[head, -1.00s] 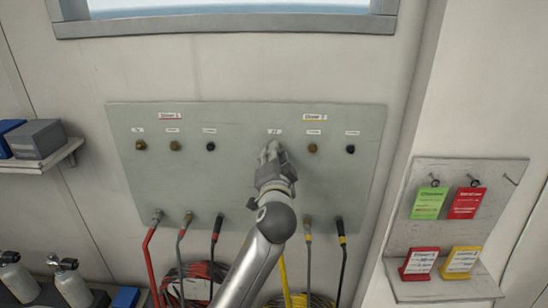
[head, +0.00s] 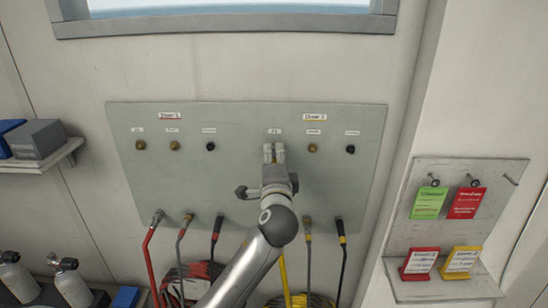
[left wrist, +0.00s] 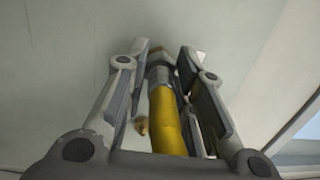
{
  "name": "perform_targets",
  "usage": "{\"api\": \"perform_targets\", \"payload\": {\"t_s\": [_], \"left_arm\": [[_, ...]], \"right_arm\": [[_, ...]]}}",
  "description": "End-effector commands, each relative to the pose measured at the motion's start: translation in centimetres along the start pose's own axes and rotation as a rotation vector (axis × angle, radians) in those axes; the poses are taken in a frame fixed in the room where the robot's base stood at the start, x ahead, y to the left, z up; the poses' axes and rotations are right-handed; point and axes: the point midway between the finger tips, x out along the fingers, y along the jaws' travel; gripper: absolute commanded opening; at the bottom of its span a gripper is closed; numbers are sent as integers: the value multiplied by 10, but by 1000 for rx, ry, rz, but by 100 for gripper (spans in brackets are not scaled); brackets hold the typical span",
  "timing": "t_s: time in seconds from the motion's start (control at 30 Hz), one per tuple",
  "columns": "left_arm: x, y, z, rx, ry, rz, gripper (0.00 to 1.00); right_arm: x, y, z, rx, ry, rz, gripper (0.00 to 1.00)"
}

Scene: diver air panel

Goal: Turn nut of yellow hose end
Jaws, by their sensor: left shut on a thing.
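My left gripper (head: 274,150) reaches up to the grey panel (head: 235,180), at the leftmost fitting position under the yellow-marked label. In the left wrist view the gripper (left wrist: 163,65) is shut on the grey metal nut (left wrist: 159,74) of the yellow hose end (left wrist: 166,125), one finger on each side. The hose end points at the panel, and its yellow hose runs back between the fingers. Lower down, the yellow hose (head: 284,280) shows in the head view beside my arm. The fitting behind the nut is hidden. My right gripper is out of view.
Two brass fittings (head: 175,146) and a black one (head: 210,146) sit left; a brass (head: 313,148) and a black fitting (head: 350,149) sit right. Several other hoses hang below the panel. A tag board (head: 440,235) is at right, a shelf (head: 45,160) at left.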

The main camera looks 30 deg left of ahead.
Motion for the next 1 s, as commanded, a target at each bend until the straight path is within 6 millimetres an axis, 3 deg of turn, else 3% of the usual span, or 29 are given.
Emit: {"api": "perform_targets", "payload": {"t_s": [0.4,0.43,0.6,1.0], "left_arm": [[-1,6,-1,10,2,13,0],[-1,6,-1,10,2,13,25],[-1,5,-1,9,1,10,46],[-7,2,-1,8,1,4,46]], "right_arm": [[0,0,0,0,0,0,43],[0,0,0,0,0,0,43],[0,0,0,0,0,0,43],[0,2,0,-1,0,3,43]]}}
